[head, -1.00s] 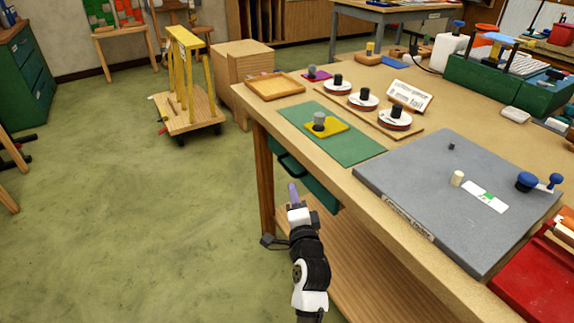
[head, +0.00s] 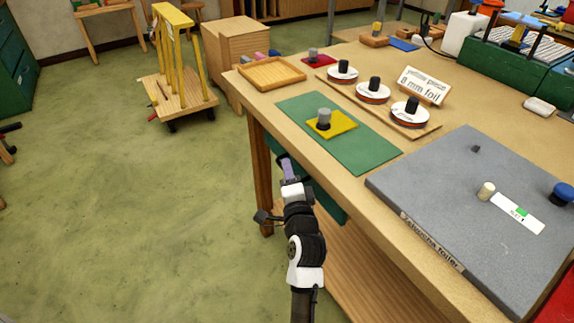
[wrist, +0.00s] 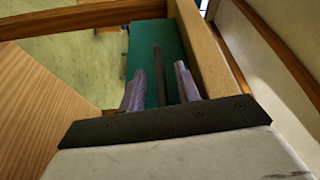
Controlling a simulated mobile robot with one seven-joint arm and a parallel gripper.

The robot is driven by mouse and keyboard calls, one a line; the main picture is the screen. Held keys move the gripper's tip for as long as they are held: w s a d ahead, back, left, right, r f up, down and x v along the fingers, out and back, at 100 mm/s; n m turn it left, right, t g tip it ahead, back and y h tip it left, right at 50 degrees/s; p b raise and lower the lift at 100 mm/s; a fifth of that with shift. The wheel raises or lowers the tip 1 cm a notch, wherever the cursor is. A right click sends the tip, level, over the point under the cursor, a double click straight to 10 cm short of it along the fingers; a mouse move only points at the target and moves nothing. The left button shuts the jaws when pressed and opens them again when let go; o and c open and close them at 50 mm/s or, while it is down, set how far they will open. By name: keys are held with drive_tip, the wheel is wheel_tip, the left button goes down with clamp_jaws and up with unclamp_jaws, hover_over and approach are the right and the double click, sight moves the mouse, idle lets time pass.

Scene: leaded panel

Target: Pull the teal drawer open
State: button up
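The teal drawer (head: 331,206) sits under the left end of the workbench, and my arm hides part of its front in the head view. In the wrist view its teal face (wrist: 144,48) fills the space ahead of my fingers. A dark bar handle (wrist: 158,62) runs along that face. My gripper (head: 286,163) is at the drawer front. In the wrist view its two purple fingers (wrist: 159,70) stand apart, one on each side of the handle, with a gap on both sides.
The workbench top (head: 330,78) lies just above my gripper, and its wooden leg (head: 262,180) stands to the left. A lower wooden shelf (head: 372,290) is below. A green mat (head: 365,148) and a grey board (head: 450,200) lie on top.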

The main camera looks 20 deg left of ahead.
drive_tip(key=shift+w+a, duration=0.1)
drive_tip(key=shift+w, duration=0.05)
clamp_jaws()
idle(0.4)
